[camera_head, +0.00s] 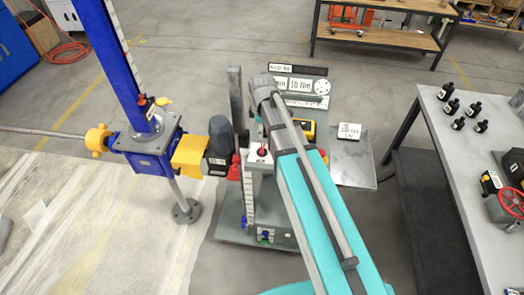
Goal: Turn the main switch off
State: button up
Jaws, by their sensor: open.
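A white box with a red knob (261,152) stands on a column in the middle of the head view, just left of my teal arm; it may be the main switch. I cannot read its label or tell which way the knob is turned. My arm comes up from the bottom right and passes close beside this box. The arm's grey end section lies above and beyond it. My gripper's fingers cannot be made out; they are hidden behind the arm or out of view.
A blue screw jack (150,152) with a yellow coupling (190,156) and dark motor stands left. A workbench (385,47) is at the back. Open floor lies between.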

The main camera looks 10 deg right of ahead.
aim_at(262, 147)
jog(key=shift+f+b, duration=4.8)
jog(key=shift+f, duration=0.35)
jog(key=c, duration=1)
jog(key=shift+o, duration=0.2)
